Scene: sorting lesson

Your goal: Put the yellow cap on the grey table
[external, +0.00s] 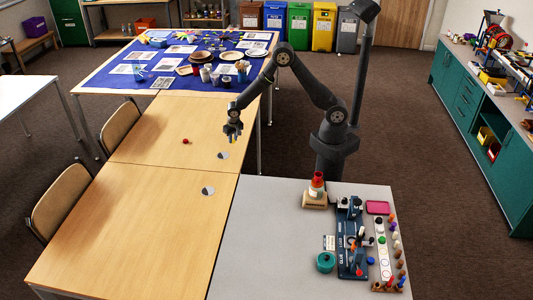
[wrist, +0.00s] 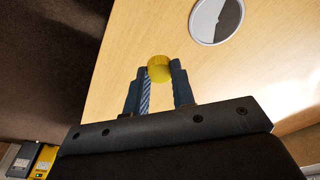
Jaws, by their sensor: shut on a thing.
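In the wrist view, the yellow cap (wrist: 159,69) is held between the tips of my two blue fingers. My gripper (wrist: 160,80) is shut on it. In the external view, my gripper (external: 233,131) is over the wooden table, near its right edge, apart from the grey table. The cap is too small to make out clearly there. The grey table (external: 255,235) stands at the front right, its left part bare.
A round grey and white disc (external: 223,155) lies on the wooden table (external: 130,215), with another (external: 208,190) nearer the front. A small red thing (external: 186,141) lies left of my gripper. The grey table's right side holds a blue rack (external: 350,245), a teal pot (external: 326,262) and a red-topped bottle (external: 317,183).

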